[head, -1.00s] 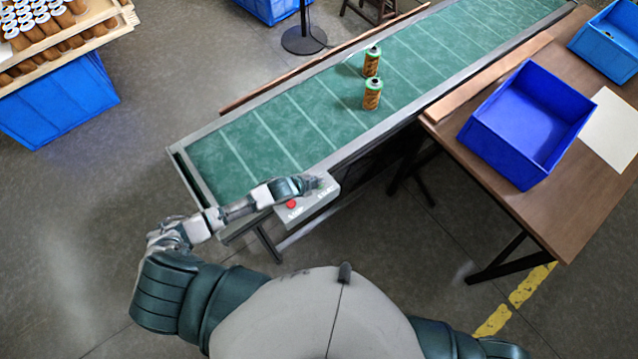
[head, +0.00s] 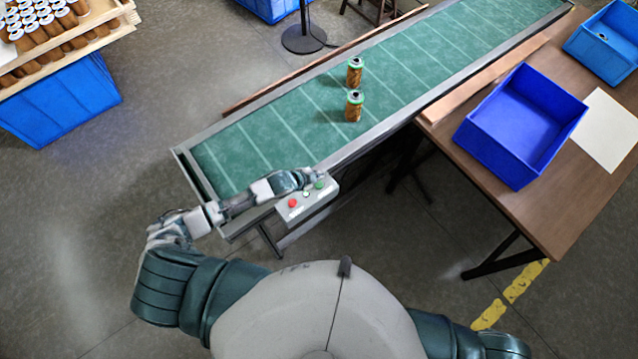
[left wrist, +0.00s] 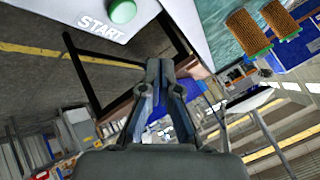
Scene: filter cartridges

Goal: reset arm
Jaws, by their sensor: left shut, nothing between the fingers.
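My left gripper (head: 314,176) is shut and empty. In the head view it hangs over the near end of the conveyor, close to the grey control box (head: 309,204) with its red button (head: 292,203) and green button (head: 319,184). In the left wrist view my left gripper (left wrist: 160,66) is below the green START button (left wrist: 122,11) and apart from it. Two orange-brown filter cartridges with green rims, a far one (head: 355,72) and a near one (head: 353,106), stand upright on the green belt (head: 270,135). My right gripper is not in view.
A blue bin (head: 520,125), empty, stands on the brown table (head: 560,215) at the right, beside a white sheet (head: 606,130). Another blue bin (head: 603,45) stands behind. A rack of cartridges (head: 60,45) sits over a blue crate (head: 65,100) at the left. Floor is open at the left.

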